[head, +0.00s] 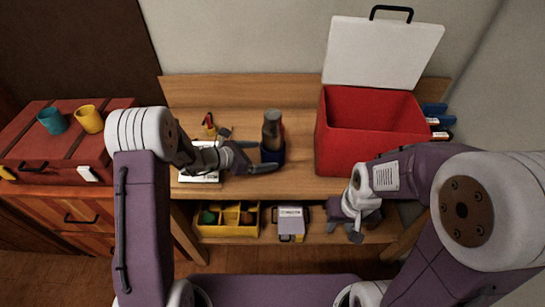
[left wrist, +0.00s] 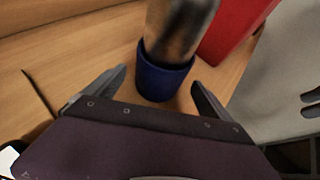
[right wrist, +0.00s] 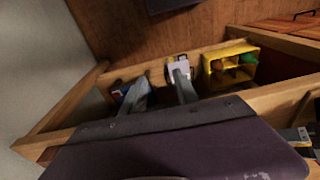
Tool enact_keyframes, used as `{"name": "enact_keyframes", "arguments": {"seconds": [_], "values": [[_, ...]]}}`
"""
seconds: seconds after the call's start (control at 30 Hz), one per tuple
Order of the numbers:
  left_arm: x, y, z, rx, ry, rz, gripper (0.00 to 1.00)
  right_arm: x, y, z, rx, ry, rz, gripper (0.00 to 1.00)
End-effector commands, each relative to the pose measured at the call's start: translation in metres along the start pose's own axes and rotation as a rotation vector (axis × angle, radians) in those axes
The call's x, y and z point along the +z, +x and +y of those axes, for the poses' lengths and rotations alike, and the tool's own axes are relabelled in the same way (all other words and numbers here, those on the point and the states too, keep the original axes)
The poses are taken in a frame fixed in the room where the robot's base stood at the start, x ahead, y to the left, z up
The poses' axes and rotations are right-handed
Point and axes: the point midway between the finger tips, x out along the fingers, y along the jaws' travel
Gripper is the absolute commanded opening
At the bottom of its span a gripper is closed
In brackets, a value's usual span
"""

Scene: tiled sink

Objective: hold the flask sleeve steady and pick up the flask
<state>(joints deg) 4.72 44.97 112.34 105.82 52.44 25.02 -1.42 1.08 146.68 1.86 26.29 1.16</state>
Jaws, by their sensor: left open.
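The dark grey metallic flask (head: 271,124) stands upright in the blue flask sleeve (head: 271,155) on the wooden bench. In the left wrist view the flask (left wrist: 180,30) rises from the sleeve (left wrist: 163,80). My left gripper (head: 252,150) is open at the sleeve, with one finger on either side and visible gaps between. Its fingers also show in the left wrist view (left wrist: 158,88). My right gripper (head: 348,224) is lower, in front of the bench's lower shelf, right of the flask. Its fingers (right wrist: 160,88) are apart and hold nothing.
A red box (head: 345,148) with its white lid raised stands right of the flask. A white item (head: 198,177) lies left of it. The lower shelf holds a yellow divided bin (head: 228,232) and a grey-white item (head: 291,224). A red chest (head: 50,150) carries teal and yellow cups.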

Motion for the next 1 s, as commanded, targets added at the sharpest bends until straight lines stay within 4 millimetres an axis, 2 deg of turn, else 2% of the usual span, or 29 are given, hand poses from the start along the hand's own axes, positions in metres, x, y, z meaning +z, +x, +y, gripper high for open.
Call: {"name": "enact_keyframes", "arguments": {"seconds": [0.1, 0.23, 0.4, 0.63, 0.67, 0.8, 0.87, 0.93, 1.0], "values": [[-0.004, 0.023, -0.001, -0.002, 0.003, -0.001, 0.94, 0.002, 0.016, 0.000, 0.000, 0.000, 0.000, 0.36], [-0.003, 0.036, 0.000, -0.001, 0.002, 0.000, 0.94, 0.002, 0.023, 0.000, 0.000, 0.000, 0.000, 0.36], [0.000, 0.044, 0.000, -0.001, 0.000, 0.000, 0.94, 0.003, 0.025, 0.001, 0.000, 0.000, 0.000, 0.36], [0.000, 0.044, 0.000, 0.000, 0.000, 0.000, 0.94, 0.003, 0.025, 0.001, 0.000, 0.000, 0.000, 0.36], [0.000, 0.044, 0.000, 0.000, 0.000, 0.000, 0.91, 0.003, 0.025, 0.001, 0.000, 0.000, 0.000, 0.36], [0.000, 0.044, 0.000, 0.000, 0.000, 0.000, 0.52, 0.003, 0.025, 0.001, 0.000, 0.000, 0.000, 0.36], [0.000, 0.044, 0.000, 0.000, 0.000, 0.000, 0.52, 0.003, 0.025, 0.001, 0.000, 0.000, 0.000, 0.36], [0.000, 0.044, 0.000, 0.000, 0.000, 0.000, 0.52, 0.003, 0.025, 0.000, 0.001, -0.004, -0.001, 0.50], [0.000, 0.044, 0.000, 0.000, 0.000, 0.000, 0.52, 0.003, 0.025, -0.001, 0.013, -0.064, -0.010, 0.70]]}}
